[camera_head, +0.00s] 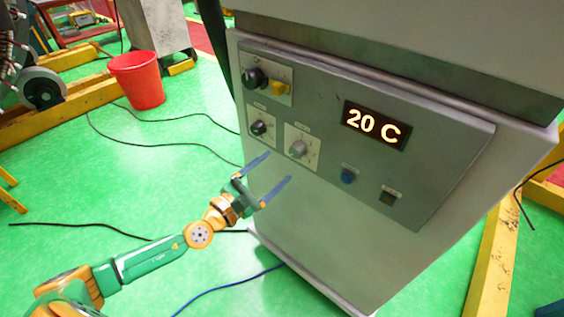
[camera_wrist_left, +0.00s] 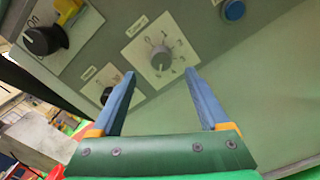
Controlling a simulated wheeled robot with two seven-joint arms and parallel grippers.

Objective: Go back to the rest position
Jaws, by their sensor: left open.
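My left gripper (camera_head: 273,175) reaches in from the left in the head view, with its two blue fingers apart and nothing between them. It is in front of the lower left part of a grey control panel (camera_head: 330,122). In the left wrist view the open fingers (camera_wrist_left: 160,95) point at the panel, below a grey dial (camera_wrist_left: 161,60). That dial (camera_head: 298,149) also shows in the head view, just above the fingertips. I cannot tell whether the fingers touch the panel. My right gripper is not in view.
The panel carries a lit display (camera_head: 375,125) reading 20 C, black knobs (camera_head: 254,79), a blue button (camera_head: 348,176) and a dark square button (camera_head: 388,198). A red bucket (camera_head: 137,80), loose cables and yellow beams (camera_head: 495,250) are on the green floor.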

